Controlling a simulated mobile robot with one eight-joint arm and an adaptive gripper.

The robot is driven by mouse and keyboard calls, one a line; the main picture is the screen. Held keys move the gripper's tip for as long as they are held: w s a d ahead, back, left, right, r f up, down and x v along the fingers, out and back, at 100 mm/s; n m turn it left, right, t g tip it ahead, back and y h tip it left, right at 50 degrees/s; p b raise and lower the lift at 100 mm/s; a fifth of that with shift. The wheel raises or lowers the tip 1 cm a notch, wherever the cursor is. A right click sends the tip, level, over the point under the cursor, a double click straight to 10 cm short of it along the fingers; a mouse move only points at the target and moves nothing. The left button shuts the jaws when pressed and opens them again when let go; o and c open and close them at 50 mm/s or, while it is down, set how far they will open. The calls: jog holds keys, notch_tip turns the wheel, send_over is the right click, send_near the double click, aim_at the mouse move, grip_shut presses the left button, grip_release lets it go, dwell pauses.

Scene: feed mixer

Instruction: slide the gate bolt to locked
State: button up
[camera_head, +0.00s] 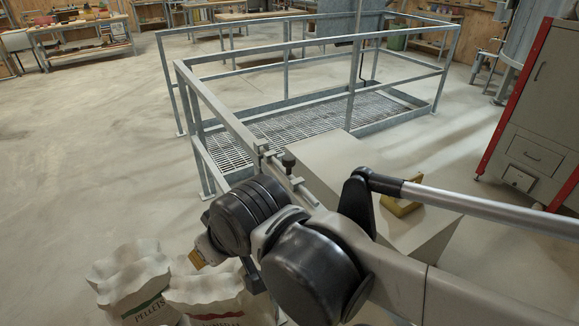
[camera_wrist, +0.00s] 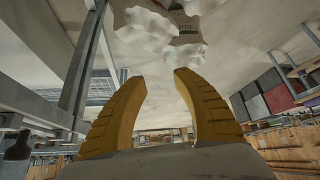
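The gate bolt (camera_head: 289,162), with a dark knob, sits on the grey gate rail just beyond my arm in the head view. In the wrist view, a dark knob (camera_wrist: 17,148) on grey metal shows at the lower left edge. I cannot tell how far the bolt is slid. My gripper (camera_wrist: 160,78) has two yellow ribbed fingers, spread apart with nothing between them. In the head view only a small yellow part of the gripper (camera_head: 197,258) shows, left of and below the bolt, apart from it. My arm hides part of the gate below the bolt.
A railed platform with a grating floor (camera_head: 300,127) stands behind the bolt. White feed sacks (camera_head: 135,280) stand at the lower left, below my gripper. A pale block (camera_head: 335,160) lies right of the bolt. A red-edged cabinet (camera_head: 535,120) stands at right. The left floor is clear.

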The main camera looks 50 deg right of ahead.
jog(key=shift+o, duration=0.6)
jog(key=w+d+r+n+g+h+p, duration=0.1)
jog(key=w+d+r+n+g+p, duration=0.2)
jog(key=d+r+n+p, duration=0.3)
jog(key=d+r+p, duration=0.2)
jog(key=d+r, duration=0.3)
jog(key=shift+r+n+g, duration=0.3)
jog(key=shift+r+n, duration=0.1)
notch_tip(320, 180, up, 7)
jog(key=n+g+y+p, duration=0.1)
jog(key=n+g+p, duration=0.2)
jog(key=n+p, duration=0.4)
send_over(287, 158)
jog(key=b, duration=0.1)
jog(key=shift+n, duration=0.4)
notch_tip(287, 158, down, 11)
jog(key=b, duration=0.3)
jog(key=shift+f+b, duration=0.1)
jog(key=shift+b, duration=0.3)
grip_shut()
jog(key=shift+w, duration=0.1)
